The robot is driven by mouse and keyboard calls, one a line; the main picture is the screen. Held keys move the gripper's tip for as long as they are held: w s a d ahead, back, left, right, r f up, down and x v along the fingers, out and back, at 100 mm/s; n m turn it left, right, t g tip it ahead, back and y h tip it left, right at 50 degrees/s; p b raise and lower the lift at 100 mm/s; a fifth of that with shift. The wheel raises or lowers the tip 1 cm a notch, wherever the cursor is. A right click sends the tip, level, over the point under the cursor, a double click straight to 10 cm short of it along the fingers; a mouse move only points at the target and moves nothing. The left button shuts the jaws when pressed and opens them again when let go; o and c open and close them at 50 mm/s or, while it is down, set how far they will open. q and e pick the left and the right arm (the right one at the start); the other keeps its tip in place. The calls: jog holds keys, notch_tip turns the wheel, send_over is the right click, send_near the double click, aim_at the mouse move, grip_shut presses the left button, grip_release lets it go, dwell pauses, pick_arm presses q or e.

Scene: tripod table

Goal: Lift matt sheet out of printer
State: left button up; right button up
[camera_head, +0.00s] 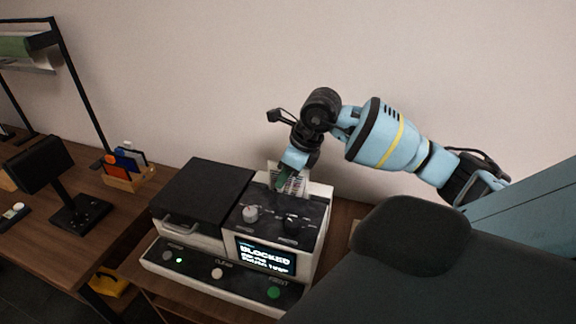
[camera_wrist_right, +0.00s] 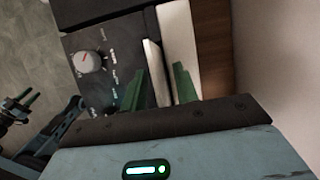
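The printer (camera_head: 222,252) is a white and black machine with a lit screen (camera_head: 265,257) whose top line reads "BLOCKED". A pale printed sheet (camera_head: 296,184) stands up from the slot at its back right. My right gripper (camera_head: 285,180) points down at this sheet. In the right wrist view its green fingers (camera_wrist_right: 158,86) are apart, with the white sheet (camera_wrist_right: 155,68) between them and a gap visible; I cannot tell whether either finger touches it. A blue and dark arm part with finger-like tips, seemingly my left gripper (camera_wrist_right: 18,104), shows at the left edge of the wrist view, too small to read.
The printer's dark lid (camera_head: 203,190) is closed at the left. Knobs (camera_head: 250,214) sit on its top in front of the sheet. The wall is close behind. A wooden desk (camera_head: 60,240) at left holds a dark stand (camera_head: 78,210) and a card holder (camera_head: 128,177).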

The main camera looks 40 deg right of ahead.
jog(key=shift+f, duration=0.2)
dwell(0.3)
grip_shut()
jog(key=shift+r, duration=0.15)
jog(key=shift+r, duration=5.15)
